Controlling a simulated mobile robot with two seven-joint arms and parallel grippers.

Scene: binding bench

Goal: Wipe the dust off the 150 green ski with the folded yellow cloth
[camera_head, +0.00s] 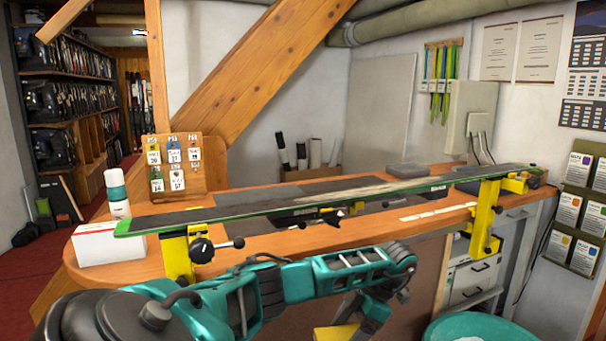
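The green-edged ski (240,209) lies lengthwise across the bench, dark upper face up, on two yellow vises. A pale dusty patch (370,190) lies along its middle. No number is readable on it. My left arm comes in from the left in front of the bench, bends at the right and folds back down. A flat yellow piece (335,333), likely the folded cloth, shows beside the arm's lower end and is cut by the bottom edge. My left gripper's fingers cannot be made out there, so its hold on the cloth is unclear. My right gripper is out of view.
The left vise (178,255) and right vise (484,215) have protruding handles. A white bottle (118,197) stands by a white box (95,244) at the left end. A tag board (173,165) stands behind the ski. A teal bin (480,328) is at lower right.

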